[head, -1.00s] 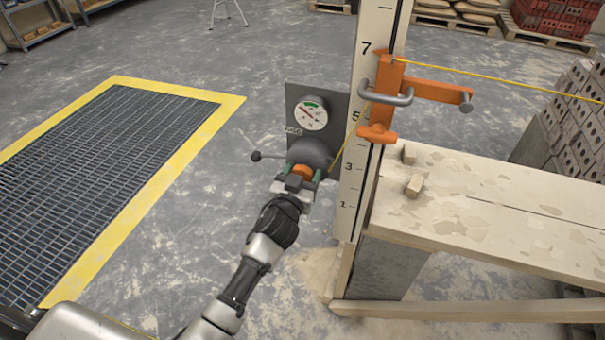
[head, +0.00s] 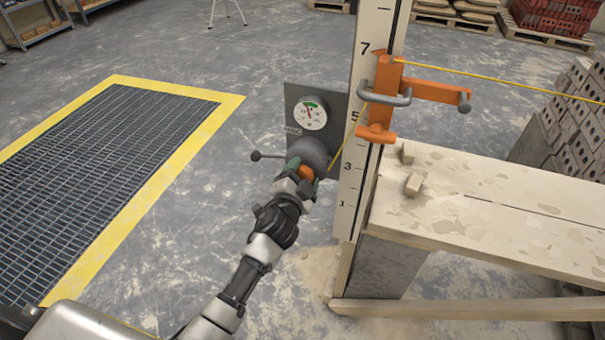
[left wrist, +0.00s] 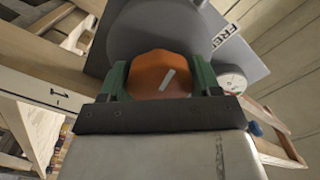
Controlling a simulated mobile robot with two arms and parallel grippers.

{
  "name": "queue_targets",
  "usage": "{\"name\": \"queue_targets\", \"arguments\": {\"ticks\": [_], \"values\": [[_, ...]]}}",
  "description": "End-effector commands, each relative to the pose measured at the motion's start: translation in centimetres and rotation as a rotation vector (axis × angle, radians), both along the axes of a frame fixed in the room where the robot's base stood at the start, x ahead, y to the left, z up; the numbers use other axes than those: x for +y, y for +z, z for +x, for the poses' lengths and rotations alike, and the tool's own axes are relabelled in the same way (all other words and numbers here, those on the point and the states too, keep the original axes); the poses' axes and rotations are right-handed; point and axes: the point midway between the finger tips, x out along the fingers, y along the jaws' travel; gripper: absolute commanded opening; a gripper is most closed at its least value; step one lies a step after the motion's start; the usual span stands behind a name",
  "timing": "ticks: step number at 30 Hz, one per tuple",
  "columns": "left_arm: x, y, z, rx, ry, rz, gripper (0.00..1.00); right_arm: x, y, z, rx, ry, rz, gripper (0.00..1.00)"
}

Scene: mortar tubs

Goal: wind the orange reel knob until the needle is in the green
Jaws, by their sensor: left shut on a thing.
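The orange reel knob (head: 306,172) sits on the front of a grey reel (head: 311,150), fixed to a dark plate by the tall numbered post. My left gripper (head: 304,174) is shut on the knob. In the left wrist view the orange knob (left wrist: 150,72), with a pale line on its face, lies between the green fingers of the left gripper (left wrist: 159,80). Above the reel is a round white gauge (head: 309,112). Its red needle points nearly straight up, towards the green arc at the top; the exact tip position is too small to tell. My right gripper is out of view.
A lever with a ball end (head: 256,155) sticks out left of the reel. A yellow line runs from the reel to an orange bracket (head: 385,95) on the post (head: 350,190). A wooden bench (head: 480,210) stands right.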

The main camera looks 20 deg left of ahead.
Motion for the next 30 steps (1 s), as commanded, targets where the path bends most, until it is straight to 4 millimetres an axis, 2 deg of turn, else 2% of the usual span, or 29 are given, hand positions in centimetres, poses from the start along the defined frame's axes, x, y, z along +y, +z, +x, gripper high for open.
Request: {"name": "queue_targets", "arguments": {"ticks": [7, 20, 21, 24, 26, 30], "values": [[-0.01, -0.11, -0.02, -0.001, 0.0, 0.062, 0.39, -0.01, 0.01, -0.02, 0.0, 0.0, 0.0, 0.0], [-0.03, -0.14, -0.03, 0.001, 0.0, 0.07, 0.39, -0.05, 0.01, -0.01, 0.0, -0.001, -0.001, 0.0], [-0.03, -0.14, -0.03, 0.001, 0.0, 0.07, 0.64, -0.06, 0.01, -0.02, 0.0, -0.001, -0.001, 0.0], [-0.03, -0.12, -0.03, 0.0, 0.0, 0.069, 0.8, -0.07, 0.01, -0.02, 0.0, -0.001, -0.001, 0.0], [-0.03, -0.11, -0.02, 0.0, 0.0, 0.069, 0.89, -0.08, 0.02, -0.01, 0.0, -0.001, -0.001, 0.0], [-0.03, -0.07, -0.01, -0.001, 0.0, 0.068, 0.89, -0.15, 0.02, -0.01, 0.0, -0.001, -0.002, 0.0]]}}
